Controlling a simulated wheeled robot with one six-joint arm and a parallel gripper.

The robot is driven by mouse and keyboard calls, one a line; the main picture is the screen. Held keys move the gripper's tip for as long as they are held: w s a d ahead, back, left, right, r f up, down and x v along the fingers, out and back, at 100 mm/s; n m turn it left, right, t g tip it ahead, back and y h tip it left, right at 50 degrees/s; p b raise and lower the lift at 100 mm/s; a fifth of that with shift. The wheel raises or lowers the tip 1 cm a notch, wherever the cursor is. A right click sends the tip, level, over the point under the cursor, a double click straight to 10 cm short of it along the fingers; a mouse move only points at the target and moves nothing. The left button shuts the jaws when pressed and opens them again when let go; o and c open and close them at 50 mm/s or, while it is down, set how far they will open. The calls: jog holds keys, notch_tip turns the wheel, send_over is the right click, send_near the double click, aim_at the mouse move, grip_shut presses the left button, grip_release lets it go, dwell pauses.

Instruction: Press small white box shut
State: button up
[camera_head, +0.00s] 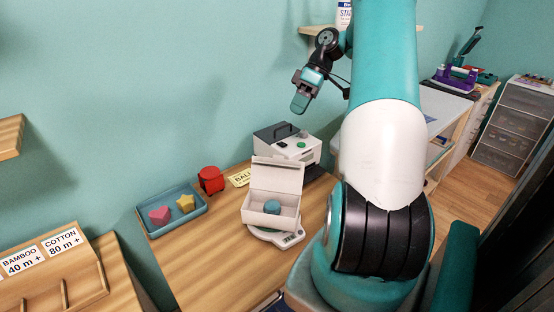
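The small white box (256,216) sits on a small white scale (288,239) on the wooden table. Its lid (277,176) stands open, raised at the back side. A round blue thing (272,207) lies inside the box. My gripper (301,103) hangs in the air above and behind the box, near the wall, apart from it. The gripper is small and seen from the side, so I cannot make out a gap between its fingers.
A blue tray (158,232) with a pink and a yellow piece is left of the box. A red thing (211,179), a yellow label (241,177) and a white-and-black machine (298,150) stand behind. A wooden rack (60,290) is at lower left. Bare tabletop (215,265) lies in front.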

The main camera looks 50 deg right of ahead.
aim_at(277, 161)
jog(key=x, duration=0.5)
jog(key=d+b+x, duration=0.1)
jog(key=x, duration=0.5)
jog(key=s+f+b+x, duration=0.1)
jog(key=x, duration=0.4)
jog(key=shift+f, duration=0.35)
grip_shut()
